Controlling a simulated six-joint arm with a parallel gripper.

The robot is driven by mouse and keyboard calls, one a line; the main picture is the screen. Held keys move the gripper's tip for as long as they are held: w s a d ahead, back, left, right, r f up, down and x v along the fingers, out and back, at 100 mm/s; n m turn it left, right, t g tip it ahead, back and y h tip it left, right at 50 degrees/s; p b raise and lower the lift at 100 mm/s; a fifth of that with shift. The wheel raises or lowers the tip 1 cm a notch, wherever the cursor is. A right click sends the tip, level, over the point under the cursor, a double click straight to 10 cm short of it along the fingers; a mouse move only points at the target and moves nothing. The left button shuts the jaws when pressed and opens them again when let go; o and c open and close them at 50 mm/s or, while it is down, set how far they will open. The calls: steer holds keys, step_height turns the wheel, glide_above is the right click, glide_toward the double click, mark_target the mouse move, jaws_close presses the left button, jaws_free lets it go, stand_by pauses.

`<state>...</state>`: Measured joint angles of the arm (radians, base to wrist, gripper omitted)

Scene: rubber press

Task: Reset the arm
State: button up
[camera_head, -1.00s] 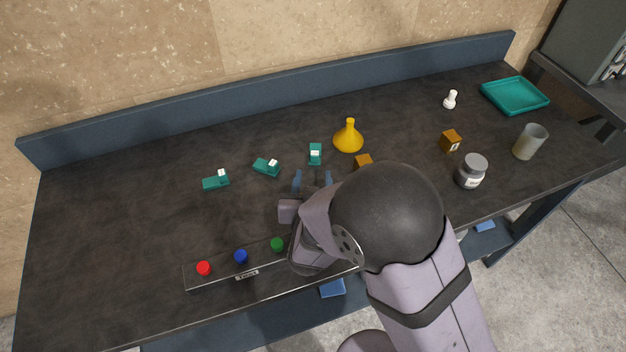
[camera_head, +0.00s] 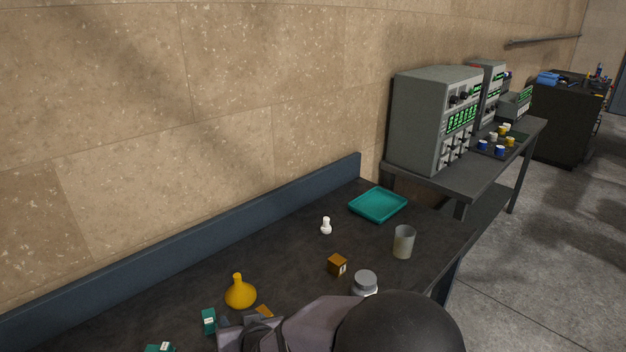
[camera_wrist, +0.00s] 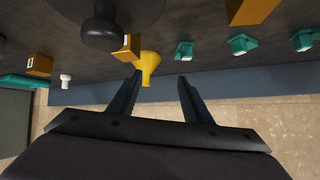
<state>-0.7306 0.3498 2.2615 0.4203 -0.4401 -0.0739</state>
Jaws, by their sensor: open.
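My gripper (camera_wrist: 160,82) is open and empty in the wrist view, its two dark fingers spread apart. The yellow funnel-shaped thing (camera_wrist: 149,66) shows beyond the left finger. In the head view my arm fills the bottom middle, over the dark table (camera_head: 290,262), and its fingers are largely hidden. The same yellow thing (camera_head: 240,293) stands upright just behind the arm.
Teal blocks (camera_head: 209,321) lie left of my arm. An orange cube (camera_head: 338,264), a grey-lidded jar (camera_head: 365,283), a cup (camera_head: 403,242), a white piece (camera_head: 326,226) and a teal tray (camera_head: 378,205) are to the right. A grey instrument (camera_head: 435,118) stands beyond.

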steer(key=s+d+f+m+g+h, duration=0.1)
steer(key=s+d+g+h, duration=0.1)
steer(key=d, duration=0.8)
steer(key=s+d+f+m+g+h, duration=0.1)
steer(key=s+d+g, duration=0.15)
steer(key=d, duration=0.65)
steer(key=s+d+f+m+g+h, duration=0.2)
steer(key=s+d+g, duration=0.3)
steer(key=s+d, duration=0.85)
step_height(320, 180, down, 8)
steer(key=s+a+b, duration=0.1)
steer(key=b, duration=0.8)
steer(key=shift+s+f, duration=0.25)
steer(key=shift+a+f+b, duration=0.1)
steer(key=shift+f+b, duration=0.05)
steer(key=shift+b, duration=0.15)
step_height(320, 180, down, 45)
steer(key=b, duration=4.4)
steer(key=shift+b, duration=0.35)
